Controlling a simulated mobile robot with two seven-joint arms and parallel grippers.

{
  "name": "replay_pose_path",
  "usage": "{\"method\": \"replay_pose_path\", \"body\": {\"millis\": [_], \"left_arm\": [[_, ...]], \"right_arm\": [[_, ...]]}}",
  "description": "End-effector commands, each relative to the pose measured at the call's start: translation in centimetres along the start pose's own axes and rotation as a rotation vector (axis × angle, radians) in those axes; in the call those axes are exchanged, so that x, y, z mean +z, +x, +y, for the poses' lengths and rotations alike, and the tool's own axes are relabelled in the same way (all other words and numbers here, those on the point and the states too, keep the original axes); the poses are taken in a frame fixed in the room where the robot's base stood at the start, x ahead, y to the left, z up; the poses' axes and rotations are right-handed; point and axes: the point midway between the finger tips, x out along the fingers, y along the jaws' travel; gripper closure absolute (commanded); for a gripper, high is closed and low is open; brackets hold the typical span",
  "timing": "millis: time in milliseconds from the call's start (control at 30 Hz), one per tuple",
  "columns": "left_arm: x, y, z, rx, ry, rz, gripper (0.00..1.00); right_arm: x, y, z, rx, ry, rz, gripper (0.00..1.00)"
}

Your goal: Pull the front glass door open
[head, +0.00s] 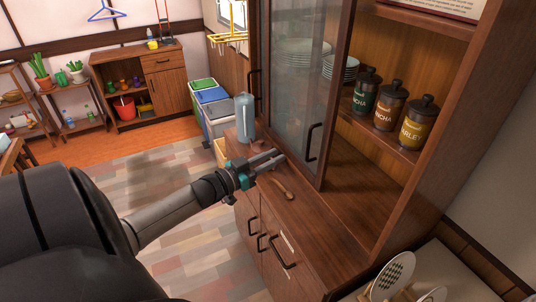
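The glass door (297,80) is a tall panel in a dark wood frame on the upper part of the wooden cabinet. A dark handle (312,142) sits near its lower right edge. Plates show dimly through the glass. The right part of the cabinet is uncovered, with its shelves in plain view. My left gripper (279,155) is over the counter, left of and a little below that handle. Its two fingers are apart with a narrow gap, and nothing shows between them. It appears clear of the handle. My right gripper is out of view.
A blue-grey bottle (245,117) stands on the counter (305,213) just behind my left gripper. A wooden spoon-like item (282,189) lies in front of it. Several labelled jars (390,106) stand on the shelf.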

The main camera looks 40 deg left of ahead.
Motion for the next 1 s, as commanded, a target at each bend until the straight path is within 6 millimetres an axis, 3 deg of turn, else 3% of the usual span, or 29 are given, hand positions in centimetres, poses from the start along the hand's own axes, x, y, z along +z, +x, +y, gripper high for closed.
{"method": "replay_pose_path", "body": {"millis": [233, 833, 933, 1000], "left_arm": [[-0.1, -1.2, 0.0, 0.0, 0.002, 0.0, 0.73], [0.2, -1.3, 0.0, -0.003, 0.001, -0.003, 0.73], [2.2, -1.7, -0.2, -0.026, -0.002, -0.033, 0.73], [5.4, -2.4, -0.3, -0.061, -0.006, -0.08, 0.73]], "right_arm": [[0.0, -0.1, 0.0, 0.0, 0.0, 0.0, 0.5], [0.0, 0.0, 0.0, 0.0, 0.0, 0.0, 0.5], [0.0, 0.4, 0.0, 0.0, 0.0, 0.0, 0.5], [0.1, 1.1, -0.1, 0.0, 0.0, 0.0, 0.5]]}}
